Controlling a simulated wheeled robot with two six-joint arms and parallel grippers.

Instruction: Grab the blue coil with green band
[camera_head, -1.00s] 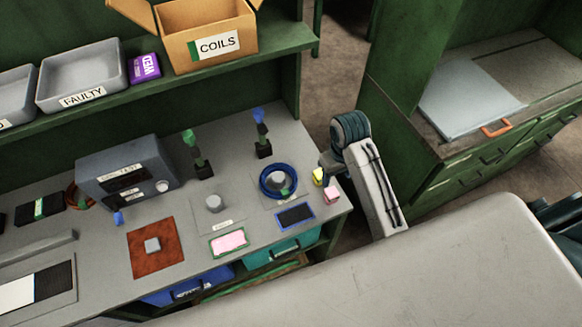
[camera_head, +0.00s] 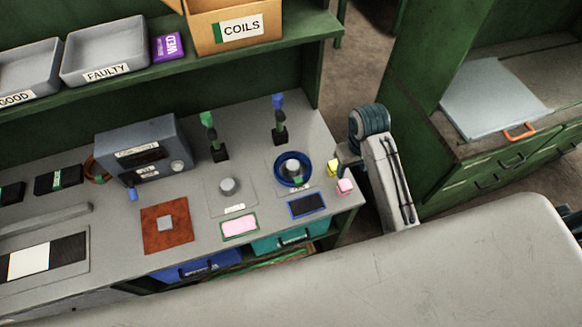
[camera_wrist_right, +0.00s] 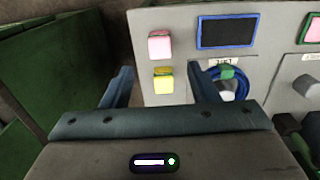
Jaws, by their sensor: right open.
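The blue coil (camera_head: 279,163) lies around a grey peg on a plate at the bench's right end. Its green band (camera_head: 305,174) shows on the right side. My right gripper (camera_head: 342,158) is just right of the coil, near the yellow and pink blocks, and holds nothing. In the right wrist view my gripper (camera_wrist_right: 162,88) is open, its fingers apart. There the coil (camera_wrist_right: 243,84) sits beyond the right finger, which partly covers it, with the green band (camera_wrist_right: 227,72) on the picture's upper side. My left gripper is out of view.
A yellow block (camera_head: 332,168) and a pink block (camera_head: 345,186) stand at the bench's right edge. A black pad with blue rim (camera_head: 309,205) lies in front of the coil. A post with a blue top (camera_head: 279,120) stands behind it. A grey tester (camera_head: 143,150) stands left.

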